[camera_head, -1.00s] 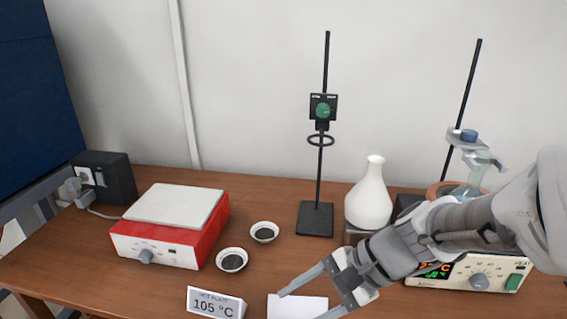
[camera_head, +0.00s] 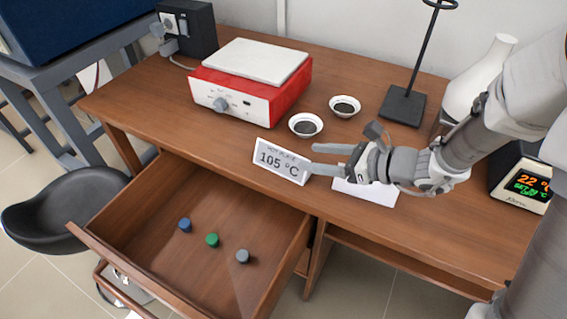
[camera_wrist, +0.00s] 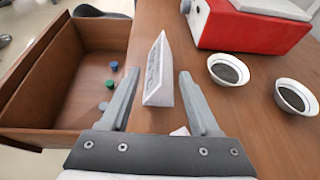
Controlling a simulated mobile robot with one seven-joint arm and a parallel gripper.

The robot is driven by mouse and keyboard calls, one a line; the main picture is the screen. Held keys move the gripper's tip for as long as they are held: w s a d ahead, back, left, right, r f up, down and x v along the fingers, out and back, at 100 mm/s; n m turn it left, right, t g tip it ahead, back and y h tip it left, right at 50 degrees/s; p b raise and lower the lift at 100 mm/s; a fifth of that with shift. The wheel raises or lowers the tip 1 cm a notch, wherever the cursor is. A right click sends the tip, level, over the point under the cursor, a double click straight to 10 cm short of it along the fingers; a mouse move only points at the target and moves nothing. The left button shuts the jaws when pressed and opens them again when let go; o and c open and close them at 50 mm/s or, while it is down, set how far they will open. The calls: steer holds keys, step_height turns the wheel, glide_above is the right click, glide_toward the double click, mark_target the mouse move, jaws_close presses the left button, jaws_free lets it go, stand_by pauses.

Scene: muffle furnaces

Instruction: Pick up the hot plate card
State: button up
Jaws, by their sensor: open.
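The hot plate card (camera_head: 281,161) is a white folded stand-up card reading "HOT PLATE 105 °C". It stands upright near the table's front edge, just above the open drawer. My gripper (camera_head: 311,158) is open and empty, coming in from the right. In the head view its fingertips are at the card's right end. In the wrist view the card (camera_wrist: 158,75) stands ahead, between the lines of the two open fingers (camera_wrist: 157,90). I cannot tell whether a finger touches it.
A red hot plate (camera_head: 250,85) and two small bowls (camera_head: 306,125) (camera_head: 345,106) stand behind the card. The open drawer (camera_head: 150,220) holds blue, green and grey caps. A stand (camera_head: 403,105) and white flask (camera_head: 477,80) are further right.

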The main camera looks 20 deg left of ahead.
mark_target(283, 150)
steer(key=b+x, duration=0.1)
steer(key=x, duration=0.5)
steer(key=b+x, duration=0.1)
steer(key=x, duration=0.2)
steer(key=shift+w+a+r+b, duration=0.2)
steer(key=shift+w+r+b, duration=0.05)
steer(key=shift+r+b, duration=0.05)
jaws_close()
